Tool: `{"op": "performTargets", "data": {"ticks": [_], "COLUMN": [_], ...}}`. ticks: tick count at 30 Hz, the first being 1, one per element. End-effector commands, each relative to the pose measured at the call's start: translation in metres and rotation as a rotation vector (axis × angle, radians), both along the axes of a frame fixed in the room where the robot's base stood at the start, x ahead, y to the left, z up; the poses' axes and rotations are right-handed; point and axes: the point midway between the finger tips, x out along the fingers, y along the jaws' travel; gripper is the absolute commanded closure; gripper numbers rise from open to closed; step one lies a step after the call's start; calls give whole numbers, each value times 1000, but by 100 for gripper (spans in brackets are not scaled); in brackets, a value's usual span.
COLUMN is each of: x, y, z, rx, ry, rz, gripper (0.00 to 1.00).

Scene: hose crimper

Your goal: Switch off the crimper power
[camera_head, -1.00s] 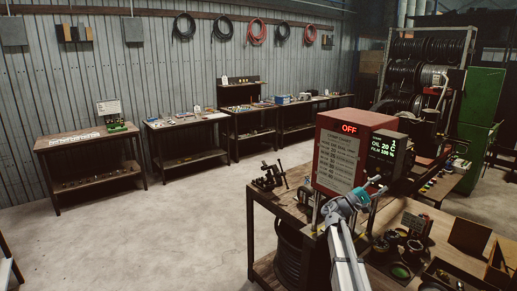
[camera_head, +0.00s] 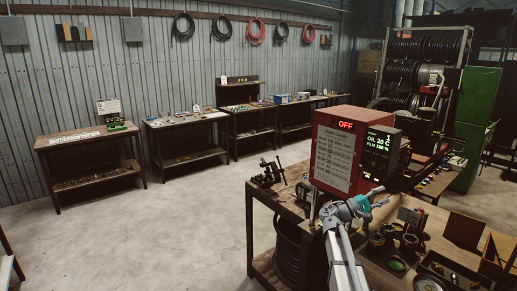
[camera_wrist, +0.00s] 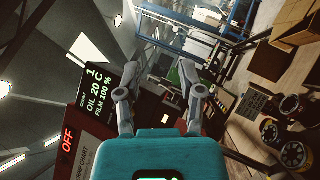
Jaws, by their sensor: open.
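The crimper is a red box (camera_head: 330,120) on the workbench. Its red display (camera_head: 346,125) reads OFF. A dark panel (camera_head: 381,143) on its right face shows green text about oil and film; this panel also shows in the wrist view (camera_wrist: 103,92), beside my fingers. The red OFF sign shows at lower left in the wrist view (camera_wrist: 68,141). My gripper (camera_head: 383,196) is in front of the crimper's lower right part. In the wrist view its two fingers (camera_wrist: 160,80) are apart, with nothing seen held between them. I cannot make out a power switch.
A white chart (camera_head: 335,160) covers the crimper's front. A small vise (camera_head: 267,173) stands left on the bench. Dark round dies (camera_head: 412,250) and open trays lie right of my arm. A green cabinet (camera_head: 477,120) stands behind. The floor at left is clear.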

Motion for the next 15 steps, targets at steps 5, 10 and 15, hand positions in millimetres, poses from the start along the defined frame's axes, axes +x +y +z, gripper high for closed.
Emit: {"op": "performTargets", "data": {"ticks": [5,10,15], "x": [-18,-42,-66], "y": [-1,2,11], "z": [-28,-70,-117], "rx": [120,307,514], "ry": [-26,-65,-102], "rz": [1,-1,-9], "gripper": [51,51,51]}}
